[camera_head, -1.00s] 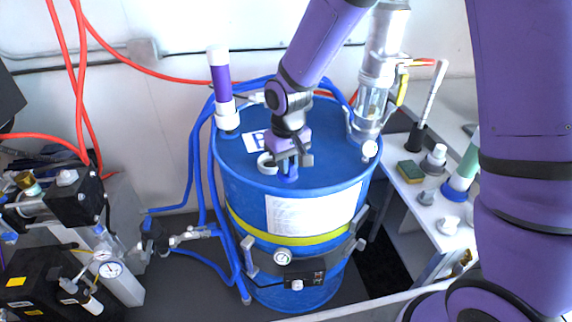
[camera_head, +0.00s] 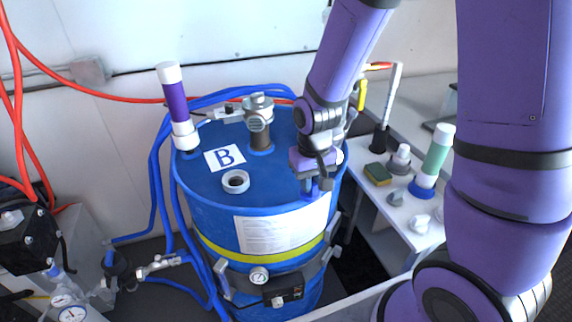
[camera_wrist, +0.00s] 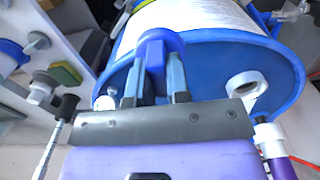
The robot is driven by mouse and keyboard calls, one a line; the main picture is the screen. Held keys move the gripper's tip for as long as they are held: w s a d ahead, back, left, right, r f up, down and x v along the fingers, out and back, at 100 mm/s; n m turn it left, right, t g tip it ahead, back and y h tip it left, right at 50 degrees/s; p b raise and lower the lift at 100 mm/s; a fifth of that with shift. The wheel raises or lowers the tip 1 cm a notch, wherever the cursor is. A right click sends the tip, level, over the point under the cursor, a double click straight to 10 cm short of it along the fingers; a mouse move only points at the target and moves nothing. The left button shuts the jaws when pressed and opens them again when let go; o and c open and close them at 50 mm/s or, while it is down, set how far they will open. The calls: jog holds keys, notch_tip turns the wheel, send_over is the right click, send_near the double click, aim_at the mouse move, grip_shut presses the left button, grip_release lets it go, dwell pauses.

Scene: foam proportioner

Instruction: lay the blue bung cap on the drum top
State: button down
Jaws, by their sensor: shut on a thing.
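The blue drum top (camera_head: 208,188) is round and carries a white card with a B and a white ring-shaped opening (camera_head: 236,181). My gripper (camera_head: 311,186) is over the right front edge of the drum top. In the wrist view my gripper (camera_wrist: 154,90) is shut on the blue bung cap (camera_wrist: 158,44), which sits between its two blue-grey fingers. In the head view the cap is mostly hidden by the gripper and blends with the blue drum. I cannot tell the gap between cap and drum top. The white opening (camera_wrist: 247,86) is to the cap's right in the wrist view.
On the drum top stand a purple and white tube (camera_head: 177,108) at the left and a metal fitting (camera_head: 259,122) at the back. A white side table (camera_head: 380,210) at the right holds a sponge (camera_head: 377,174) and several fittings. The drum top's left front is clear.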

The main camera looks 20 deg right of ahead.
jog(key=w, duration=0.4)
jog(key=w+f, duration=0.1)
jog(key=w, duration=0.9)
jog(key=shift+w+f, duration=0.1)
jog(key=shift+f, duration=0.1)
jog(key=shift+w+f, duration=0.1)
jog(key=shift+f, duration=1.65)
jog(key=shift+f, duration=0.15)
jog(key=c, duration=1.1)
grip_release()
notch_tip(320, 180, up, 13)
jog(key=s+d+r+t, duration=0.3)
jog(key=s+d+r, duration=0.1)
jog(key=s+r, duration=1.05)
jog(key=s+d+r+t, duration=0.1)
jog(key=s+r, duration=0.1)
jog(key=s, duration=0.5)
jog(key=s+d+r+t, duration=0.1)
jog(key=s+r, duration=0.1)
jog(key=s, duration=0.6)
jog(key=shift+d+r, duration=0.3)
jog(key=shift+d, duration=0.1)
